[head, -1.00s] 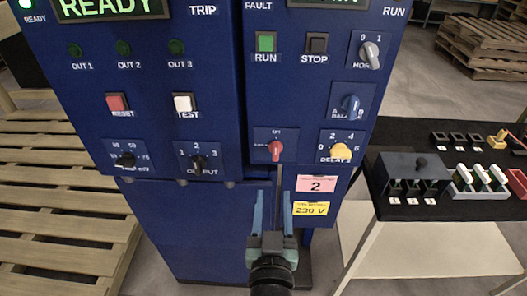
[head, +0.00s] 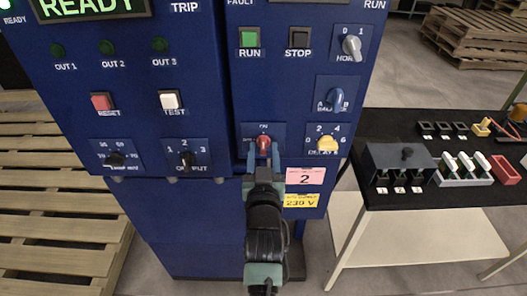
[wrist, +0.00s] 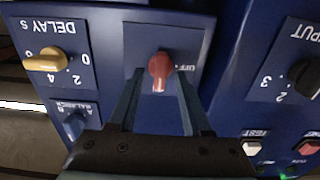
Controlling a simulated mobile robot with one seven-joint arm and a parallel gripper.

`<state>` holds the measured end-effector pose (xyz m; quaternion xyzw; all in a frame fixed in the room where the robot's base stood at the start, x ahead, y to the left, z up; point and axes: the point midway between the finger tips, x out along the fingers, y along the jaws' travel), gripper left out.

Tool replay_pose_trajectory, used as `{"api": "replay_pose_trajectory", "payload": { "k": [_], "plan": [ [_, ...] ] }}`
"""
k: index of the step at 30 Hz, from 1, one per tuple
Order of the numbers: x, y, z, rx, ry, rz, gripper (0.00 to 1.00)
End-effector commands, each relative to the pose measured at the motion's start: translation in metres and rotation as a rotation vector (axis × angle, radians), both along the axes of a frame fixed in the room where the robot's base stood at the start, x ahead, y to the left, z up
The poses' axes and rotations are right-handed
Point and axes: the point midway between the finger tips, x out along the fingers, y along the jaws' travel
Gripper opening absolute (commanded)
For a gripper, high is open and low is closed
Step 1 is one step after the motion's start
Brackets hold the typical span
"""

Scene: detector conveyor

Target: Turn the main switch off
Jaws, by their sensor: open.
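The main switch is a red rotary knob (head: 263,143) on a square blue plate low on the right cabinet. Its plate reads ON above the knob; an OFF label beside it shows in the wrist view. The knob (wrist: 160,70) has a white mark that points toward the ON side. In the wrist view, my gripper's two fingers (wrist: 160,82) lie on either side of the red knob, with visible gaps. Whether the tips reach alongside its depth I cannot tell.
The yellow delay knob (head: 328,144) is close on the right, with the blue balance knob (head: 335,98) above it. The output knob (head: 188,158) is on the left. A black table (head: 440,215) with parts stands at right. Wooden pallets (head: 50,200) lie at left.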

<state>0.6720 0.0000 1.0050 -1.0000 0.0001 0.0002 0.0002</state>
Motion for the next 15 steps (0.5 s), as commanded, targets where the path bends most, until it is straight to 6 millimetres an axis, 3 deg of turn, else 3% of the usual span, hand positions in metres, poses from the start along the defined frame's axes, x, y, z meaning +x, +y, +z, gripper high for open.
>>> {"api": "replay_pose_trajectory", "payload": {
  "k": [5,13,15],
  "plan": [
    [0.0000,0.0000,0.0001,0.000,0.000,0.000,0.49],
    [-0.0002,0.0000,0.0002,0.000,0.000,0.000,0.04],
    [-0.0002,0.0000,0.0002,0.000,0.000,0.000,0.00]
  ]
}}
